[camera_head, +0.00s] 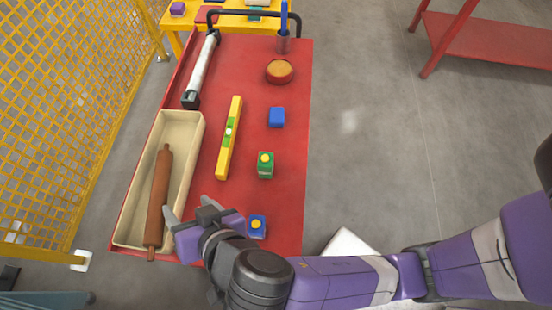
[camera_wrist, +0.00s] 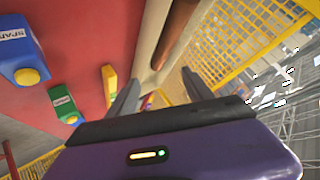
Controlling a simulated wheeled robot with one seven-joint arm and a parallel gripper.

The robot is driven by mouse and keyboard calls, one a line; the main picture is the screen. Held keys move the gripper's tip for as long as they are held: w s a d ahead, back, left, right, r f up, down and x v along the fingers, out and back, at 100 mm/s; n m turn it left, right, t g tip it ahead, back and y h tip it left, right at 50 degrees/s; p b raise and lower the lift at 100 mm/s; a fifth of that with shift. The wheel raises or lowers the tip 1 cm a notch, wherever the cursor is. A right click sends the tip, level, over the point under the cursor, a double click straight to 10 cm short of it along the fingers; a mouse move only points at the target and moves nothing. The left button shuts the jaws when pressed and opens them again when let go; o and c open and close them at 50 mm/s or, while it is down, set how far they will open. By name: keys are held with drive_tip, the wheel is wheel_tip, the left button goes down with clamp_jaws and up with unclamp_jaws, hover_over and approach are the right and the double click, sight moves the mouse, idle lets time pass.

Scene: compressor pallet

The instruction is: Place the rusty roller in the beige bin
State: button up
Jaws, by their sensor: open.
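The rusty roller (camera_head: 159,198) is a long brown cylinder with thin end handles. It lies lengthwise in the beige bin (camera_head: 197,128), with its near end over the bin's front rim. The bin stands at the left side of the red cart top. My gripper (camera_head: 180,212) is open at the bin's right wall near the front, apart from the roller. In the wrist view, the roller (camera_wrist: 178,30) and the bin's wall (camera_wrist: 148,35) show at the top, beyond the open fingers (camera_wrist: 158,88).
On the red cart (camera_head: 292,150) are a yellow level (camera_head: 229,138), a blue block (camera_head: 277,117), a green box (camera_head: 265,165), a blue box (camera_head: 257,227), a round orange-topped tin (camera_head: 279,71) and a grey-white tube (camera_head: 201,70). A yellow mesh fence (camera_head: 70,110) stands close on the left.

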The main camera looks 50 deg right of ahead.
drive_tip(key=s+d+f+n, duration=0.1)
drive_tip(key=s+d, duration=0.2)
drive_tip(key=s+d+f+n+y, duration=0.1)
drive_tip(key=s+d+f+n, duration=0.1)
drive_tip(key=s+d, duration=0.1)
drive_tip(key=s+d+f+n+y, duration=0.1)
drive_tip(key=s+d+f+n, duration=0.1)
drive_tip(key=d, duration=0.1)
drive_tip(key=shift+s+t, duration=0.4)
drive_tip(key=s+d+r+n+t, duration=0.1)
drive_tip(key=s+d+r, duration=0.2)
drive_tip(key=s, duration=0.3)
drive_tip(key=s+d+r+n+t+h, duration=0.1)
drive_tip(key=s+d+r+t, duration=0.1)
drive_tip(key=s+d+r, duration=0.2)
drive_tip(key=shift+s+d+r+h, duration=0.3)
drive_tip(key=shift+s+r, duration=0.55)
drive_tip(key=shift+s, duration=0.1)
